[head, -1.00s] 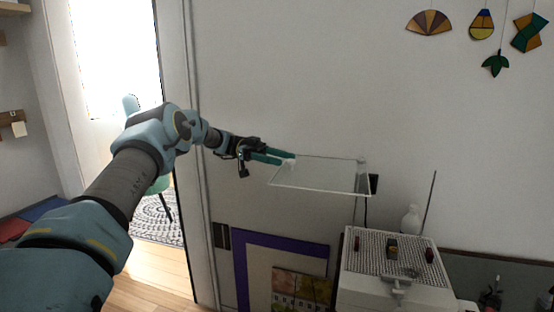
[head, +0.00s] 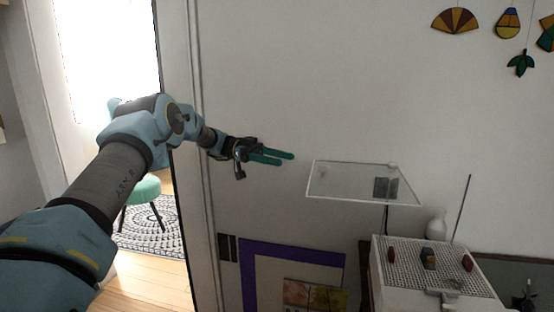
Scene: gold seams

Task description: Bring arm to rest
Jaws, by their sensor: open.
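My arm reaches out from the lower left in the head view. My gripper (head: 280,158), with two green fingers, is open and empty. It points to the right in front of the pale wall. It is left of a clear, thin-edged panel (head: 340,182) and apart from it in the picture.
A white machine with a perforated top (head: 405,257) stands at the lower right, with several small dark red and yellow pieces on it. A white bottle (head: 437,224) is behind it. A purple-edged frame (head: 250,275) leans low. A bright doorway is at left, with a green chair (head: 146,188) beyond.

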